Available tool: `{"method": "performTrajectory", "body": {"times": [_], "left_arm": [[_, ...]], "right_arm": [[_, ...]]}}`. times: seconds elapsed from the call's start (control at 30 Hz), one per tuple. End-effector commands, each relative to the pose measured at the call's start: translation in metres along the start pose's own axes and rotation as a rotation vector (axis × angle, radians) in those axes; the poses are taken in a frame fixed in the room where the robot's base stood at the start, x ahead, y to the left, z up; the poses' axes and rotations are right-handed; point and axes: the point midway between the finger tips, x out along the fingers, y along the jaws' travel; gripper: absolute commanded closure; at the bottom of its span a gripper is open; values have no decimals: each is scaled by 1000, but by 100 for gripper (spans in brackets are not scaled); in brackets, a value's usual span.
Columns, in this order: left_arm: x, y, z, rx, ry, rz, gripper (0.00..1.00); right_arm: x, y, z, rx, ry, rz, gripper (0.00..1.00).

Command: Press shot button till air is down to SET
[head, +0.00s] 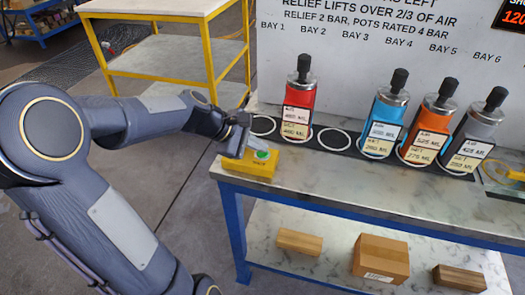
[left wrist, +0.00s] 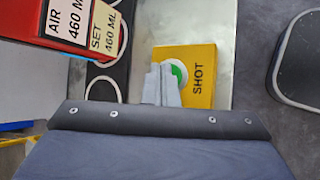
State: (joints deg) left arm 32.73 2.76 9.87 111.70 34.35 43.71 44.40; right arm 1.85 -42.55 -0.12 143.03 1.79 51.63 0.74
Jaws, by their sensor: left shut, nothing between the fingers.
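The yellow shot box (head: 249,164) sits on the bench's left front corner with a green button on top. In the left wrist view the box (left wrist: 200,92) reads SHOT, and the green button (left wrist: 179,72) is partly hidden by my fingers. My left gripper (head: 238,143) is shut and empty, its tips over or at the button; I cannot tell whether they touch it. The red vessel (head: 299,98) stands upright in bay 2. Its card (left wrist: 90,22) reads AIR 460 ML and SET 460 ML. My right gripper is out of view.
Blue (head: 382,112), orange (head: 428,122) and grey (head: 473,130) vessels stand further right on the black strip. Empty white rings lie either side of the red vessel. A yellow-framed table (head: 160,57) stands behind. Boxes and wood blocks lie on the lower shelf (head: 300,275).

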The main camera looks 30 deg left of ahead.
Motion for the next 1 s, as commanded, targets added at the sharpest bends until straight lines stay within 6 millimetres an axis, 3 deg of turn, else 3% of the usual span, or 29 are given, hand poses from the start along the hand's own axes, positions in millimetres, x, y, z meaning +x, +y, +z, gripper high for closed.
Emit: {"method": "performTrajectory", "body": {"times": [0.4, 0.77, 1.0], "left_arm": [[-12, 9, 10, 0, -1, -1, 100], [-13, 9, 10, 0, 0, -1, 100], [-27, 20, 20, 0, 0, 0, 100]], "right_arm": [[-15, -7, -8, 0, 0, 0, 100], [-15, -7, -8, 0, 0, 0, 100], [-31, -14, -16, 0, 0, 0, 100]]}}
